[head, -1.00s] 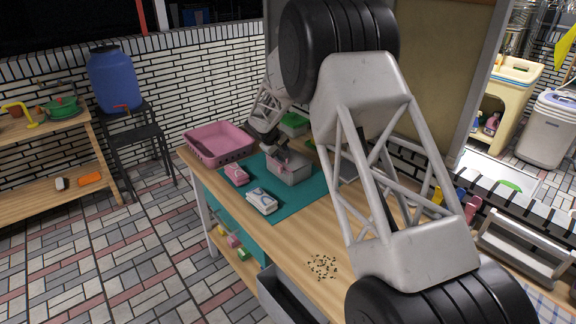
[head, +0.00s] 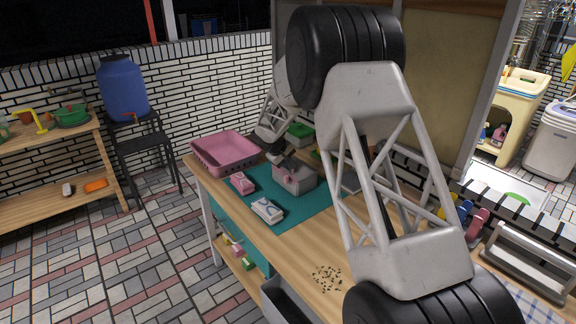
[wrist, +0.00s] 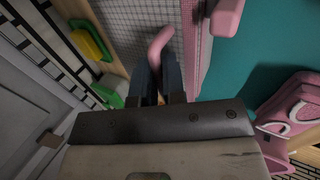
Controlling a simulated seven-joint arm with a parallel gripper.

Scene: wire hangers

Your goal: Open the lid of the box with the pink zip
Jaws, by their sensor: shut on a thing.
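The grey box (head: 296,182) stands on the teal mat (head: 318,202) on the wooden table in the head view. In the wrist view its grey mesh surface (wrist: 128,25) and pink zip edge (wrist: 198,45) are close up. My gripper (head: 281,164) is at the box's top, on its far-left side. In the wrist view my gripper (wrist: 157,85) has its dark fingers shut on a curved pink zip pull (wrist: 160,42), which sticks out past them. The fingers and wrist body hide part of the box, and I cannot tell how far its lid is raised.
A pink crate (head: 226,150) stands left of the box. A green-lidded container (head: 300,131) is behind. The table's front is mostly clear, with scattered dark bits (head: 327,278).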

